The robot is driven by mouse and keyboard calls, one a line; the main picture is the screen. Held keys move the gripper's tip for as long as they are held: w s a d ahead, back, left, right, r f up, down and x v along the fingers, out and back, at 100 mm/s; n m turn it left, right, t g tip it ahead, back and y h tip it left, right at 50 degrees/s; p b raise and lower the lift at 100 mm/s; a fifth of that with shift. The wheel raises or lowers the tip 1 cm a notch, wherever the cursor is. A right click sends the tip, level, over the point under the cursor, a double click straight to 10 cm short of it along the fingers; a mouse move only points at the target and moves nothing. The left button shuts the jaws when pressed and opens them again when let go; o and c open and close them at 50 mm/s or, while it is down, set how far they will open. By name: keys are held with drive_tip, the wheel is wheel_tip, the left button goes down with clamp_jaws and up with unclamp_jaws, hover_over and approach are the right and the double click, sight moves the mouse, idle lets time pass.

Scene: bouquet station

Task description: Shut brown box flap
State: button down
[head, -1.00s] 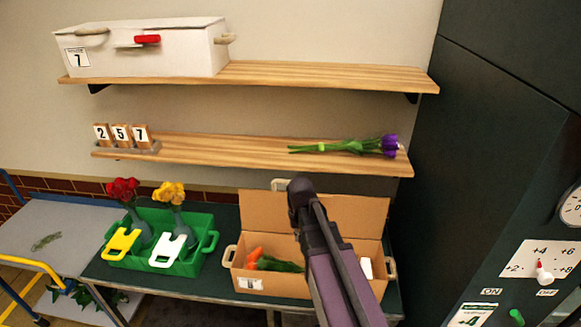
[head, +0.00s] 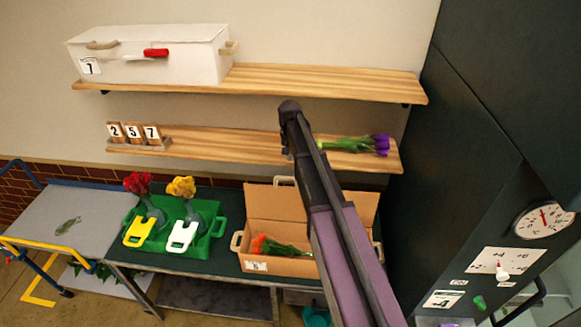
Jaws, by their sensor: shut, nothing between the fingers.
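The brown box (head: 285,267) stands on the dark green table at the middle right. It is open, and its wide flap (head: 285,203) stands up at the back, leaning slightly backward. Orange flowers (head: 270,243) with green stems lie inside. My arm crosses in front of the box's right part and hides it. My arm's upper bend reaches up in front of the lower shelf, above the flap. I cannot see my gripper's fingers in this view.
A green crate (head: 212,240) with red and yellow flowers stands left of the box. A purple bouquet (head: 355,144) lies on the lower shelf (head: 215,143). A white box (head: 195,62) sits on the upper shelf. A tall dark cabinet (head: 470,130) bounds the right side.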

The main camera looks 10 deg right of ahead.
drive_tip(key=shift+w+r, duration=0.2)
drive_tip(key=shift+w, duration=0.05)
drive_tip(key=shift+f, duration=0.2)
wheel_tip(320, 180, down, 10)
drive_tip(key=b, duration=1)
drive_tip(key=shift+r, duration=0.2)
drive_tip(key=shift+d, duration=0.15)
idle(0.3)
drive_tip(key=shift+s+a, duration=0.15)
drive_tip(key=shift+a, duration=0.05)
